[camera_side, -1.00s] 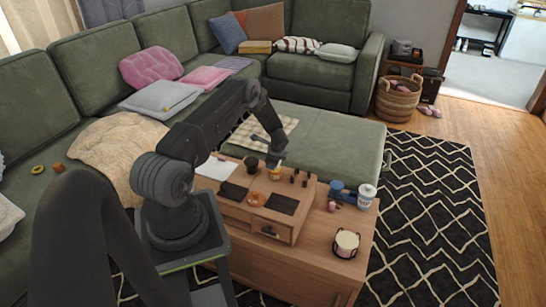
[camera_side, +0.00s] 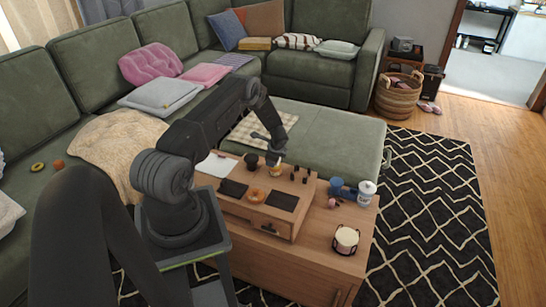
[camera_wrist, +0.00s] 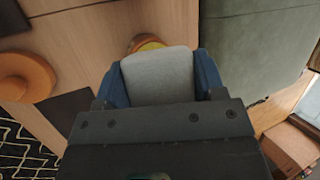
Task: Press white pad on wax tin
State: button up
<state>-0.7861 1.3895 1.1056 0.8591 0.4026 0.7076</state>
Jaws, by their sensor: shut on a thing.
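My gripper (camera_side: 273,158) is over the top of the wooden drawer box. In the wrist view, its blue fingers (camera_wrist: 160,82) are shut on a pale grey-white pad (camera_wrist: 160,75). A round orange-brown tin with a yellow patch (camera_wrist: 150,43), which looks like the wax tin, shows just past the pad's far edge; the pad hides most of it. In the side view the tin (camera_side: 275,172) is small, right under the gripper. I cannot tell whether pad and tin touch.
The drawer box (camera_side: 245,211) stands on a wooden table (camera_side: 310,257). On it are an orange round dish (camera_side: 257,195), two dark pads and small dark pegs. A blue cup (camera_side: 336,187), a white jar (camera_side: 367,192) and a candle holder (camera_side: 346,240) stand to the right.

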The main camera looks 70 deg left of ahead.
jog(key=shift+f, duration=0.7)
dwell(1.2)
jog(key=shift+r, duration=3.6)
jog(key=w+d+r+n+g, duration=0.1)
jog(key=w+d+r, duration=0.15)
jog(key=d, duration=0.45)
jog(key=w+d+r+n, duration=0.1)
jog(key=w+d+r, duration=0.15)
jog(key=d, duration=0.35)
jog(key=w+d+r+n+g, duration=0.1)
jog(key=d+r, duration=0.3)
jog(key=d, duration=0.3)
jog(key=s+d+r+n, duration=0.2)
jog(key=s+d+r, duration=0.1)
jog(key=d, duration=0.7)
jog(key=s+d+r+n+g, duration=0.1)
jog(key=d+r, duration=0.4)
jog(key=d, duration=0.6)
jog(key=s+n, duration=0.1)
jog(key=s, duration=0.1)
jog(key=shift+s+d+r+h, duration=0.25)
jog(key=shift+s+r+h, duration=0.05)
jog(key=shift+s+h, duration=0.1)
